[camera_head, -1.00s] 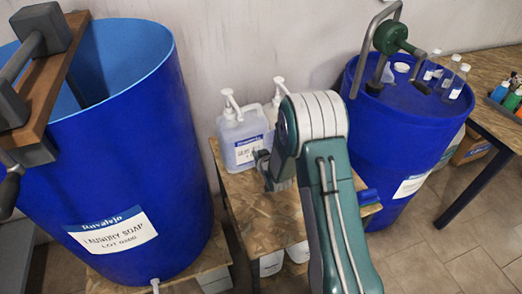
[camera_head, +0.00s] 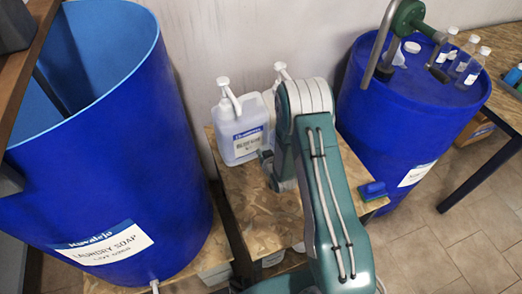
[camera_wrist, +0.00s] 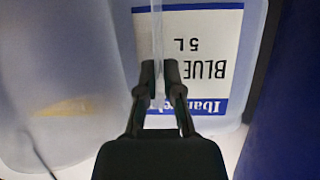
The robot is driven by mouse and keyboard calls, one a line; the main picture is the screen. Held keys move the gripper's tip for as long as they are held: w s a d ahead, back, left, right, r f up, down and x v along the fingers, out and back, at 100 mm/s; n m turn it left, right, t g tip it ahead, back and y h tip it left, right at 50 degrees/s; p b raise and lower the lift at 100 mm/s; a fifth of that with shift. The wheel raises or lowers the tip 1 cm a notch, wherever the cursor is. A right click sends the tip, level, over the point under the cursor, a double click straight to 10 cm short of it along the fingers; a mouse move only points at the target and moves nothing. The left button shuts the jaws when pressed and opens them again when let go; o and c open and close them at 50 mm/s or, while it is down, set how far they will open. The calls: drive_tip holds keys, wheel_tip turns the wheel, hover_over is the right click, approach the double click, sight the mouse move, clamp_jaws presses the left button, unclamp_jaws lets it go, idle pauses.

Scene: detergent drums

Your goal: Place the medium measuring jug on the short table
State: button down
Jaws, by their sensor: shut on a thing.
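My gripper (camera_wrist: 160,85) is shut on a thin, clear upright strip in the wrist view. The strip seems to be part of the measuring jug (camera_wrist: 157,40), but its whole shape and size cannot be made out. A large translucent, blurred surface fills the left of that view; I cannot tell whether it is the jug's body. In the head view my arm hides the fingertips and whatever they hold. A low table (camera_head: 255,215) with a wood-chip top stands between the two blue drums.
White pump containers (camera_head: 240,138) stand at the table's back. A labelled container (camera_wrist: 205,50) is behind my fingers. The left drum (camera_head: 110,150) and right drum (camera_head: 400,130) flank the table. A blue object (camera_head: 373,190) lies at its right edge. The table's front left looks bare.

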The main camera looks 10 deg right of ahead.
drive_tip(key=c, duration=0.8)
unclamp_jaws()
drive_tip(key=shift+s, duration=0.1)
drive_tip(key=v, duration=1.2)
wheel_tip(320, 180, up, 20)
drive_tip(key=s+d+g+h, duration=0.2)
drive_tip(key=g+h, duration=0.1)
drive_tip(key=g, duration=0.1)
drive_tip(key=s+r+m+g, duration=0.1)
drive_tip(key=s+r, duration=0.5)
drive_tip(key=s, duration=0.4)
drive_tip(key=s+a+r+m+g, duration=0.1)
drive_tip(key=s+r+g, duration=0.1)
drive_tip(key=s+r, duration=0.5)
drive_tip(key=s, duration=0.4)
drive_tip(key=shift+g, duration=0.3)
